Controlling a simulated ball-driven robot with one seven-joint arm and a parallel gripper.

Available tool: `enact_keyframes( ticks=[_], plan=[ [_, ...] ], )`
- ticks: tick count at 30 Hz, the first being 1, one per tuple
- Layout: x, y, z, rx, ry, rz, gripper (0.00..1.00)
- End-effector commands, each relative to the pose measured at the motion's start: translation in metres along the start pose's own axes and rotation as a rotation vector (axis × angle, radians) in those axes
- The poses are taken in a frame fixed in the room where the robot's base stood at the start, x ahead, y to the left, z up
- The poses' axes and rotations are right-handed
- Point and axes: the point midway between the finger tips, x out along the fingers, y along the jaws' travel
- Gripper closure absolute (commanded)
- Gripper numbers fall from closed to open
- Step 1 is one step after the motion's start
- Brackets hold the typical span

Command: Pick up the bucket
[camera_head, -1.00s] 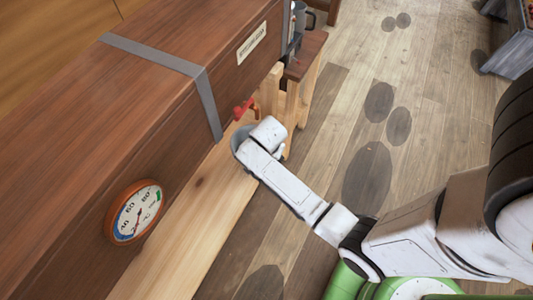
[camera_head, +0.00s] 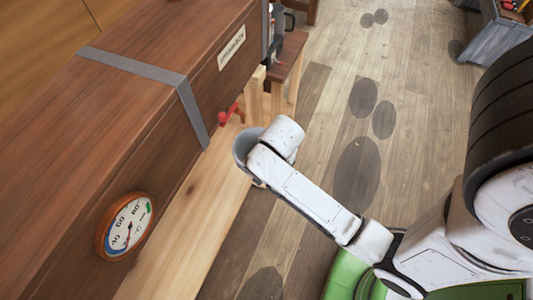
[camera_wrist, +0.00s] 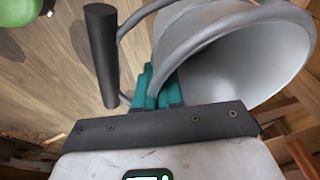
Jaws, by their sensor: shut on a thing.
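The bucket is a grey, round-mouthed pail; in the wrist view its pale inside (camera_wrist: 245,75) fills the upper right, mouth toward the camera. A thin wire handle with a black grip (camera_wrist: 101,55) hangs to the left. The teal fingers of my gripper (camera_wrist: 163,88) are shut on the bucket at its rim, near one end of the handle. In the head view only a sliver of the bucket (camera_head: 242,143) shows, left of my white wrist, which hides the fingers. It is beside the long wooden box, below and right of the red tap (camera_head: 230,114).
The long wooden box (camera_head: 90,130) with a metal strap and a dial gauge (camera_head: 126,226) fills the left. A pale plank (camera_head: 195,215) runs along its foot. A wooden stool (camera_head: 287,60) stands at the far end. The plank floor (camera_head: 400,120) on the right is open.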

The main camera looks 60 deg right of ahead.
Motion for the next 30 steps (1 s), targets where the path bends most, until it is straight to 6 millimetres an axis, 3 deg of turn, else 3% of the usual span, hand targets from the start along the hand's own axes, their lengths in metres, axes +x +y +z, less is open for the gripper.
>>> enact_keyframes(
  ticks=[15, 30],
  plan=[
    [-0.029, 0.038, 0.011, 0.000, 0.001, -0.001, 1.00],
    [-0.039, 0.050, 0.014, 0.000, 0.001, -0.001, 1.00]
  ],
)
